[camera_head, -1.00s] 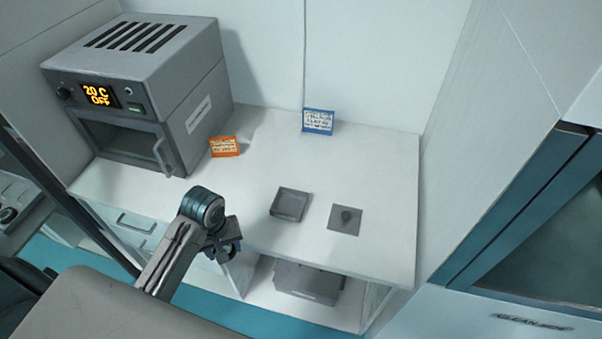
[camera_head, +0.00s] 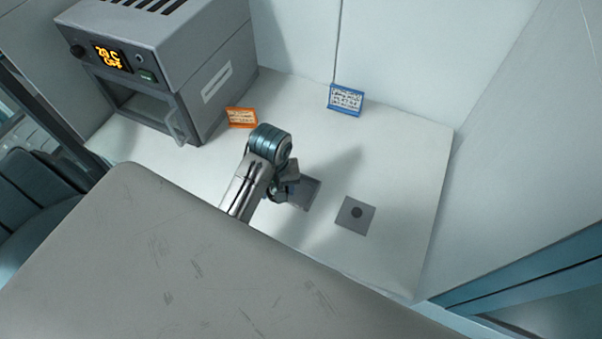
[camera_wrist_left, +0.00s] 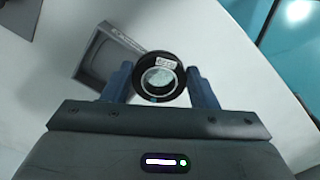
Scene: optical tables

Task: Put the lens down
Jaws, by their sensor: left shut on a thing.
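The lens (camera_wrist_left: 160,78), a round glass in a black ring mount with a small white label, is held between the blue fingers of my left gripper (camera_wrist_left: 161,88) in the left wrist view. A grey square tray (camera_wrist_left: 98,58) with a raised rim lies on the white bench below, partly hidden behind the lens and a finger. In the head view my left gripper (camera_head: 285,190) is over the near-left part of the tray (camera_head: 312,191). The lens cannot be made out there. My right gripper is not in view.
An oven (camera_head: 165,75) stands at the left. Orange (camera_head: 242,117) and blue (camera_head: 345,99) signs stand at the back. The white bench (camera_head: 405,165) is clear at the right.

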